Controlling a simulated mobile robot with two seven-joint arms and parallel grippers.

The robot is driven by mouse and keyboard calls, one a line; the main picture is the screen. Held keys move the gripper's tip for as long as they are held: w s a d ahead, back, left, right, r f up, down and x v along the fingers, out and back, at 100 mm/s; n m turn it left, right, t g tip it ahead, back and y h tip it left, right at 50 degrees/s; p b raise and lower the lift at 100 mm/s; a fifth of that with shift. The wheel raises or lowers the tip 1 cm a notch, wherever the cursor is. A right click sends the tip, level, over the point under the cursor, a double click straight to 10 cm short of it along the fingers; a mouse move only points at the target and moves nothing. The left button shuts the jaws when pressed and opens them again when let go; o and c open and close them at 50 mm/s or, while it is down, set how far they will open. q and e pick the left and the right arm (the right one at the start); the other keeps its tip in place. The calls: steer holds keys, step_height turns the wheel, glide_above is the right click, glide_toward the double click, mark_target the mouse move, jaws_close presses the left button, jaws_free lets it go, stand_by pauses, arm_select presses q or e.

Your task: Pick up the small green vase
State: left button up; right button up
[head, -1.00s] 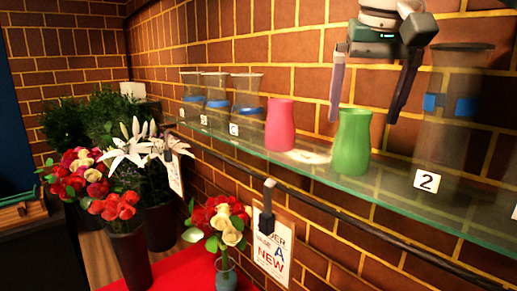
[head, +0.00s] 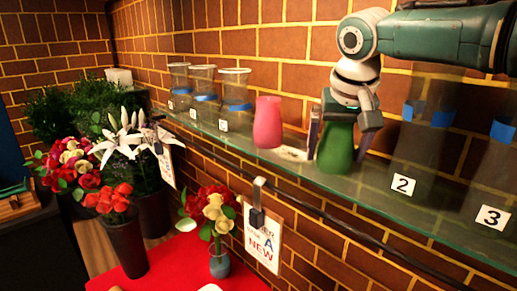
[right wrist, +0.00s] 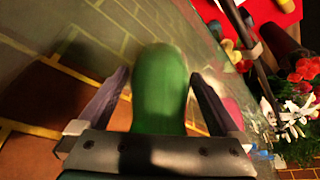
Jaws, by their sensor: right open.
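The small green vase (head: 336,150) stands upright on the glass shelf in the head view, and its upper part is partly hidden by my right gripper. My right gripper (head: 340,130) is open at the vase, with one finger on its left side and the other in front at the right. In the right wrist view, the green vase (right wrist: 160,90) sits between the two spread fingers of my right gripper (right wrist: 160,85), and I cannot tell whether either finger touches it. My left gripper does not show.
A pink vase (head: 268,123) stands close to the left on the glass shelf (head: 375,190). Several clear glass vases with blue bands stand further along it. Flower bouquets (head: 115,205) stand below; a brick wall is behind.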

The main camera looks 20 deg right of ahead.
steer(key=shift+r, duration=0.1)
jaws_close()
stand_by(0.7)
